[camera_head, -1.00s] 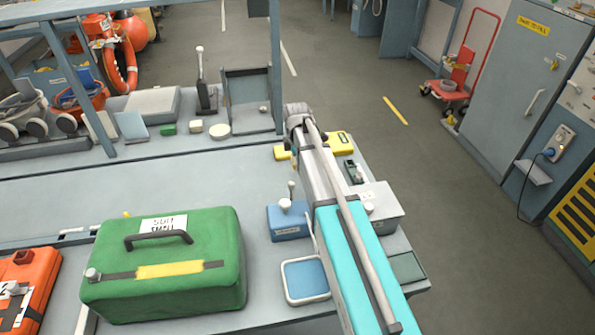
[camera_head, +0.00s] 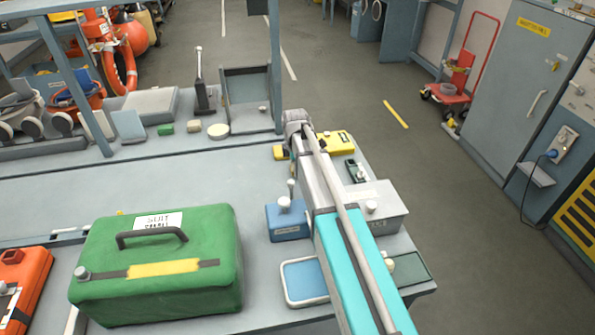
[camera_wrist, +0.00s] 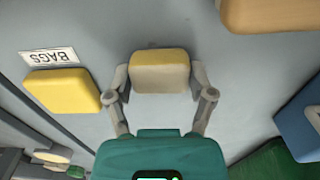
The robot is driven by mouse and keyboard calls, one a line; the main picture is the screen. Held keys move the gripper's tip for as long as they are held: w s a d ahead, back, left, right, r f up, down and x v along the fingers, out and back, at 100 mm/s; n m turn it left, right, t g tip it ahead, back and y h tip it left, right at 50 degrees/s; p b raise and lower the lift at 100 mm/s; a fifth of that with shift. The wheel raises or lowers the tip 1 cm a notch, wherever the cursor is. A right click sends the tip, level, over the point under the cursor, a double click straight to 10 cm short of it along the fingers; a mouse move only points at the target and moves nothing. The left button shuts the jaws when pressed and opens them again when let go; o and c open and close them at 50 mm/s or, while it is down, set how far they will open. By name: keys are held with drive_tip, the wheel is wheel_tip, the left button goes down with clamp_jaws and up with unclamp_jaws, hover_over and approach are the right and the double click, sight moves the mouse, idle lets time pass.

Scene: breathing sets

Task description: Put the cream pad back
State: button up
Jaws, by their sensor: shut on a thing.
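My gripper (camera_wrist: 160,87) is shut on a small rounded block, the cream pad (camera_wrist: 160,78), with a beige near face and a yellower far edge. A finger lies on each side of it. In the wrist view the pad is above a grey surface; I cannot tell whether it touches it. A yellow pad (camera_wrist: 62,90) lies to its left, beside a white BAGS label (camera_wrist: 49,57). In the head view my arm hides the gripper and the held pad.
A blue box (camera_head: 288,220) with a knob and a blue-lined tray (camera_head: 304,281) stand left of my arm. A green case (camera_head: 160,265) is farther left. A grey box (camera_head: 378,208) and a yellow case (camera_head: 335,143) are close to my arm. The middle left bench is clear.

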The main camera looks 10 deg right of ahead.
drive_tip(key=shift+f, duration=0.1)
idle(0.3)
drive_tip(key=o, duration=1)
drive_tip(key=shift+c, duration=0.2)
wheel_tip(320, 180, up, 12)
drive_tip(key=p, duration=1.2)
idle(0.3)
drive_tip(key=shift+s, duration=0.1)
